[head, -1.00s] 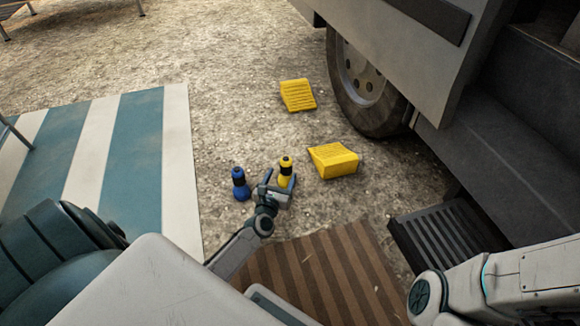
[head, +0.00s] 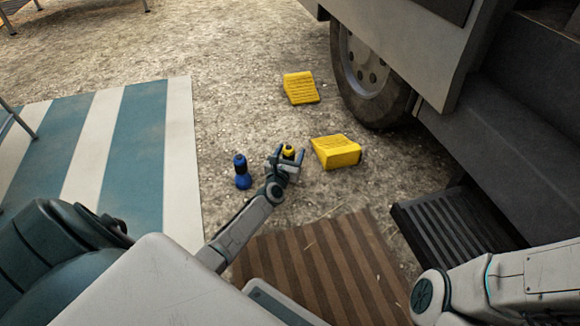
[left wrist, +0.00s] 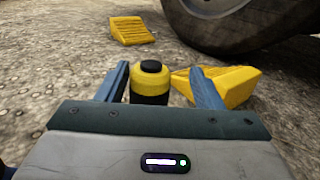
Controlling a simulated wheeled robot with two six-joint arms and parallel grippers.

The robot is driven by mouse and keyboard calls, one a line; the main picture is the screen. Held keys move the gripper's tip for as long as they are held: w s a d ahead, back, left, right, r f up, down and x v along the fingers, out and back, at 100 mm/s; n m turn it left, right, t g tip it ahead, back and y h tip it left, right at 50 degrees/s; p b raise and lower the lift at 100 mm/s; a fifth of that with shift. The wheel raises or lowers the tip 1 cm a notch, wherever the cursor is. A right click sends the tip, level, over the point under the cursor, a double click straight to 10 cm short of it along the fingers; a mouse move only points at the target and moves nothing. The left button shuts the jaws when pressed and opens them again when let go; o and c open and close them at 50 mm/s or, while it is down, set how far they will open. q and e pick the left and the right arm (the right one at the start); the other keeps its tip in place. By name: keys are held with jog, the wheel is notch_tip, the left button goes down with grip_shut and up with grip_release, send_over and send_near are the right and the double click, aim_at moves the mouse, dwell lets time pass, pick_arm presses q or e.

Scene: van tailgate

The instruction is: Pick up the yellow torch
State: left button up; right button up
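The yellow torch (head: 288,152) stands upright on the gravel, with a black band and black cap. In the left wrist view the torch (left wrist: 150,84) shows between the two blue fingers, nearer the left one, its lower part hidden by my gripper's body. My left gripper (head: 287,156) is open around the torch, with a gap visible on the right finger's side. It also fills the bottom of the left wrist view (left wrist: 164,85). My right gripper is not in view.
A striped mat (head: 320,265) and a dark step (head: 455,232) are nearer me.

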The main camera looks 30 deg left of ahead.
pick_arm(q)
jog(key=shift+s+d, duration=0.2)
grip_shut()
